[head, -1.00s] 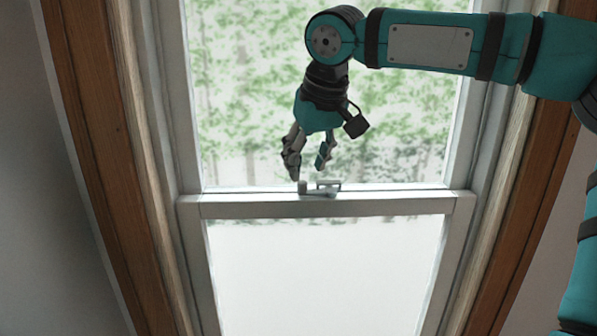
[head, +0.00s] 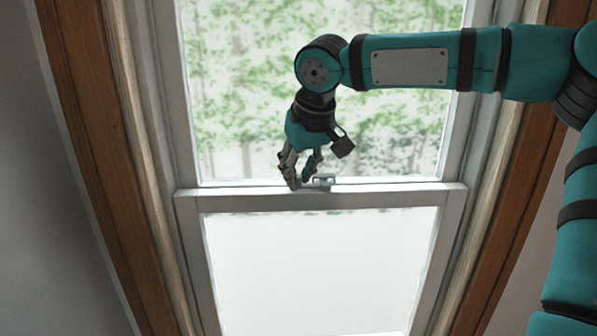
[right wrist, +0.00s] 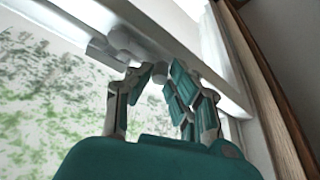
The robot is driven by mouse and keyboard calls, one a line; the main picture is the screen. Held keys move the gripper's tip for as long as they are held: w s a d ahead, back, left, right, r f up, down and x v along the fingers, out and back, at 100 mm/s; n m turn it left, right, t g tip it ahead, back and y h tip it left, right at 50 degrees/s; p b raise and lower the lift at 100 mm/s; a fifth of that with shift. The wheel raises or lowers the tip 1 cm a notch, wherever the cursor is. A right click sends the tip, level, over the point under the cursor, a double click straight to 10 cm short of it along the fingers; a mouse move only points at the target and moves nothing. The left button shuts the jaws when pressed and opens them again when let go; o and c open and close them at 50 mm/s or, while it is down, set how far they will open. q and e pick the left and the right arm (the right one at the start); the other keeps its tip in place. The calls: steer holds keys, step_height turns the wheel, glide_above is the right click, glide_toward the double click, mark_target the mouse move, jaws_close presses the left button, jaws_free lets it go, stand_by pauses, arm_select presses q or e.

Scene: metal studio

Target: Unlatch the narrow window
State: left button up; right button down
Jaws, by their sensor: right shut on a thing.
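The narrow window (head: 400,197) has a white frame with a horizontal meeting rail across its middle. A small grey latch (head: 323,181) sits on top of that rail, near its centre. My right gripper (head: 299,184) points down at the rail and is shut on the left part of the latch, which its fingers partly hide. In the right wrist view the fingers (right wrist: 160,80) close around the pale latch end (right wrist: 124,42) beside the rail. My left gripper is not in view.
Brown wooden trim (head: 85,130) and pale jambs flank the window on both sides. Grey wall (head: 40,230) lies at the left. The lower pane (head: 320,270) is clear of objects. Trees show through the upper pane.

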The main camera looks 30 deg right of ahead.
mark_target(323, 184)
steer(key=shift+n, duration=0.3)
steer(key=shift+s+a+n+y, duration=0.1)
steer(key=shift+s+n+y, duration=0.1)
steer(key=shift+n+y, duration=0.1)
steer(key=shift+s+n, duration=0.25)
steer(key=shift+n, duration=0.35)
steer(key=s+n+g+y, duration=0.1)
steer(key=n, duration=0.2)
steer(key=s+n+y, duration=0.1)
steer(key=s+n, duration=0.1)
steer(key=n, duration=0.2)
steer(key=s+d+n+g+y, duration=0.1)
steer(key=s+n+y, duration=0.1)
steer(key=n, duration=0.2)
steer(key=shift+f+g, duration=0.15)
steer(key=shift+g, duration=0.15)
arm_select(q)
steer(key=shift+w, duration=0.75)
arm_select(e)
steer(key=shift+s+d+n+g+y, duration=0.15)
steer(key=shift+d+n+g, duration=0.1)
steer(key=shift+n, duration=0.5)
steer(key=shift+s+d+n+g+y, duration=0.1)
steer(key=shift+s+d+n+g, duration=0.15)
steer(key=shift+n, duration=0.45)
steer(key=shift+s+d+n+g+y, duration=0.1)
steer(key=shift+d+n+g, duration=0.15)
steer(key=shift+n, duration=0.5)
steer(key=shift+f, duration=0.1)
